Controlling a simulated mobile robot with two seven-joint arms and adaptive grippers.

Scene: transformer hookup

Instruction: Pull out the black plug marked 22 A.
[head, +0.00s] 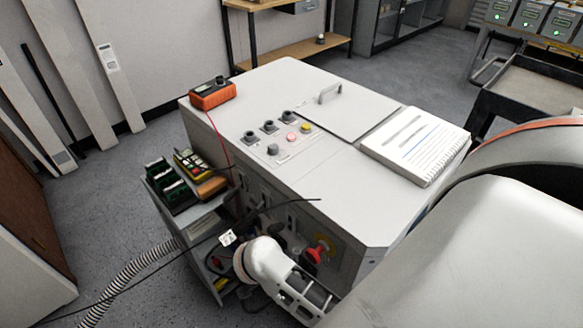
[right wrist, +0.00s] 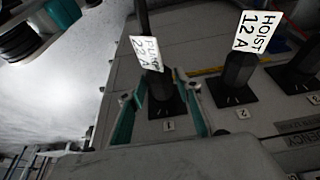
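The black plug marked 22 A (right wrist: 160,88) sits in the socket numbered 1 in the right wrist view. Its white tag (right wrist: 147,54) hangs on the cable above it, and the word over 22 A is hard to read. My right gripper (right wrist: 162,76) has its two teal-lined fingers on either side of this plug, with gaps visible, so it looks open around it. My left gripper is not identifiable in either view.
A black plug tagged HOIST 12 A (right wrist: 238,75) sits close by in socket 2, with another dark plug (right wrist: 297,72) beyond. The grey cabinet (head: 330,150) carries an orange meter (head: 212,94) and a notebook (head: 416,145). A small cart (head: 163,205) stands left of it.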

